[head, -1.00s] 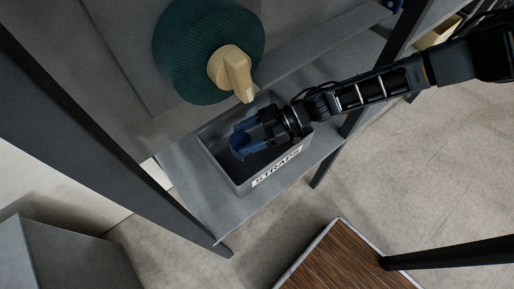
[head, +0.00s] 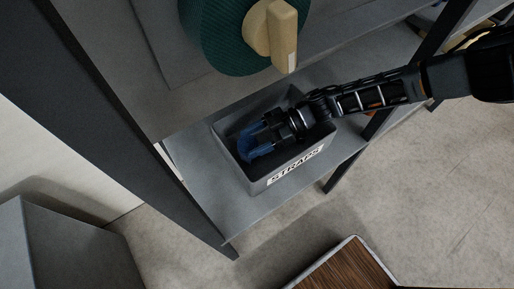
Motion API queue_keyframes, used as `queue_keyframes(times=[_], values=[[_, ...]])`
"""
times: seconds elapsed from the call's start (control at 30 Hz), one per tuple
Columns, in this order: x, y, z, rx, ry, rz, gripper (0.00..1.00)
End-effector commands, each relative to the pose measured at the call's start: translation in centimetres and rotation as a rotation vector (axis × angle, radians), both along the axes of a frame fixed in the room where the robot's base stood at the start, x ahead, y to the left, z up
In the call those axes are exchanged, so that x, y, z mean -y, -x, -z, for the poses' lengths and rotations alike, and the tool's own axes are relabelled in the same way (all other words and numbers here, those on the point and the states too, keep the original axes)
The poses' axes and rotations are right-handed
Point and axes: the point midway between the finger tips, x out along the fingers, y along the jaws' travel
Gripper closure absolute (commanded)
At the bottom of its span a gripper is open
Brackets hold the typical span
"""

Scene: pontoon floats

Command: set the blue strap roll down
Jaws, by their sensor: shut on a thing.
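The blue strap roll (head: 258,153) is between the fingers of my gripper (head: 262,143). My gripper is shut on it and reaches in from the right. The roll is inside the walls of a grey bin (head: 257,177) with a white label (head: 295,165) reading STRAPS. The bin stands on a grey shelf. Whether the roll touches the bin floor I cannot tell. My gripper hides part of the roll and of the bin's inside.
Dark posts (head: 130,140) frame the shelf (head: 205,185). A wood-topped surface (head: 345,268) is at the bottom, a grey block (head: 65,250) at lower left. Concrete floor at right is clear.

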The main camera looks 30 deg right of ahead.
Motion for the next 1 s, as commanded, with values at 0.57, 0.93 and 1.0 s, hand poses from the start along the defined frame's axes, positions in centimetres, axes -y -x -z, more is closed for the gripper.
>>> queue_keyframes(times=[0.57, 0.93, 1.0], values=[[0.0, 0.0, 4.6, 0.001, -0.001, 0.000, 0.72], [0.0, 0.0, 4.8, 0.001, 0.000, 0.000, 0.25], [0.0, 0.0, 4.8, 0.001, 0.000, 0.000, 0.18]])
